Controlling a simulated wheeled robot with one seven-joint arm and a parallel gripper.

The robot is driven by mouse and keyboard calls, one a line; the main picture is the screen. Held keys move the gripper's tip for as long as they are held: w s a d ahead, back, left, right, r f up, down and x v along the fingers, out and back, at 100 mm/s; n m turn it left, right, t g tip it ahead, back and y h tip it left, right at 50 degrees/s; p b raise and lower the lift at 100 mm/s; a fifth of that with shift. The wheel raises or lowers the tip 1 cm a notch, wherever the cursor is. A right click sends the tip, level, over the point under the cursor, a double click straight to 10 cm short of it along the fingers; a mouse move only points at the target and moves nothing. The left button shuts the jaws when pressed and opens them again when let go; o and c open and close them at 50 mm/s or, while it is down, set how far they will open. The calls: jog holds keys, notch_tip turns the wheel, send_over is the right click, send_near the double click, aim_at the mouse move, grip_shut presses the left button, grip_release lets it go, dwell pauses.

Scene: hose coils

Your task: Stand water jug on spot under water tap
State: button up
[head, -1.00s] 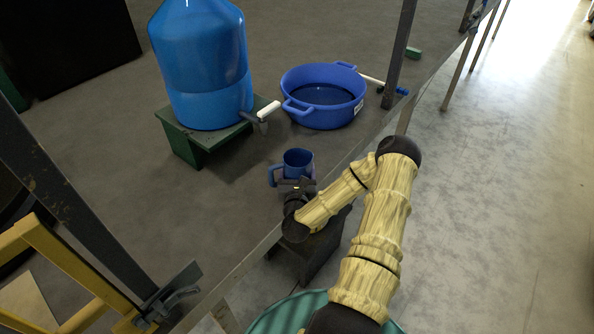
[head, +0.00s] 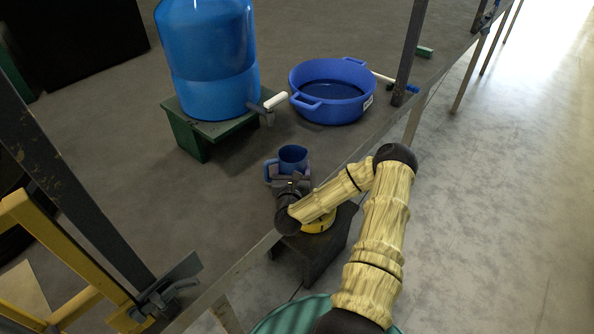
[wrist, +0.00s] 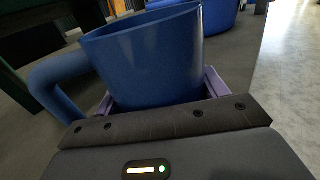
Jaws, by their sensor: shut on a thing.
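The water jug (head: 293,157) is a blue, open-topped cup with a handle on its left side. In the wrist view the jug (wrist: 150,60) stands upright between the jaws, its lower part hidden by my gripper. My gripper (head: 290,178) is shut on the jug near the front edge of the grey table. The water tap (head: 270,103) has a white handle and sticks out from the base of a big blue water bottle (head: 212,65). The bottle stands on a green stand (head: 197,135). The jug is in front of the tap, apart from it. I cannot make out a marked spot below the tap.
A blue two-handled basin (head: 331,92) stands right of the tap. A dark upright post (head: 409,55) rises at the table's front edge. A brush-like thing with a white handle (head: 387,79) lies behind it. The table (head: 215,190) is bare between jug and stand.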

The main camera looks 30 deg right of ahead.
jog(key=shift+w+a+b, duration=0.45)
jog(key=shift+w+a, duration=0.05)
jog(key=shift+w, duration=0.85)
jog(key=shift+w+a+b, duration=0.4)
jog(key=shift+w+a, duration=0.05)
jog(key=shift+w, duration=0.9)
jog(key=shift+w+a+b, duration=0.45)
jog(key=shift+w+a, duration=0.05)
jog(key=shift+w, duration=0.85)
jog(key=shift+d+b, duration=0.1)
jog(key=shift+b, duration=0.35)
jog(key=shift+f, duration=0.25)
jog(key=shift+s+b, duration=0.15)
jog(key=shift+b, duration=0.2)
jog(key=shift+f, duration=0.25)
jog(key=o, duration=1.1)
